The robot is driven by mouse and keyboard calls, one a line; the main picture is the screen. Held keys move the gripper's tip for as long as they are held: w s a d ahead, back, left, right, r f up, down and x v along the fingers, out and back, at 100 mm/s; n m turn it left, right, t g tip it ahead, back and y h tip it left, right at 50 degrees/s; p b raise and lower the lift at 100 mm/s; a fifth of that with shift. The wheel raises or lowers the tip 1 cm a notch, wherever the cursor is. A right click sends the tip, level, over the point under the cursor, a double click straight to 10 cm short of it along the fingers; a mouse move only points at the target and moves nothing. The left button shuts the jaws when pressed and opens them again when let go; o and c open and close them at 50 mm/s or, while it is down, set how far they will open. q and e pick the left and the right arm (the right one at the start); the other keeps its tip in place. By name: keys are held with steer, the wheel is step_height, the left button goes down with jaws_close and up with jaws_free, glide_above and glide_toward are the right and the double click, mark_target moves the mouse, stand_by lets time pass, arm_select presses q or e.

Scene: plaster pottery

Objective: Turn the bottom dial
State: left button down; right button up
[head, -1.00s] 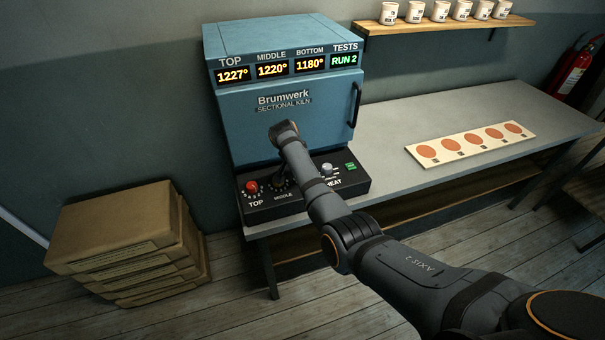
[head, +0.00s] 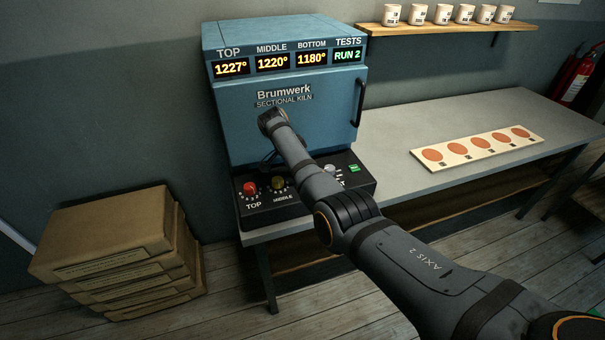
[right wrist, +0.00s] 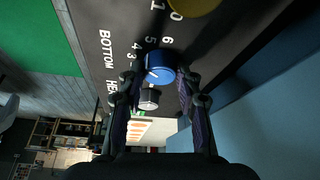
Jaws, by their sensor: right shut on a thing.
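The bottom dial (right wrist: 160,66) is a blue knob beside the word BOTTOM in the right wrist view. The fingers of my right gripper (right wrist: 158,78) are closed on its two sides. In the head view my right arm hides this dial and most of the gripper. The dial sits on the black control panel (head: 262,213) of the blue kiln (head: 229,115). The display above reads TOP 1227°, MIDDLE 1220°, BOTTOM 1180°, and TESTS RUN 2. My left gripper is out of view.
A red top dial (head: 250,188) and a yellow middle dial (head: 278,182) are left of my arm. A silver heat knob (head: 329,170) and a green button (head: 355,168) are to its right. A strip with orange discs (head: 458,152) lies on the bench. Boxes (head: 110,240) stand left.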

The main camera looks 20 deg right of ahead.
steer(key=o, duration=1.1)
steer(key=shift+o, duration=0.2)
steer(key=v, duration=1.2)
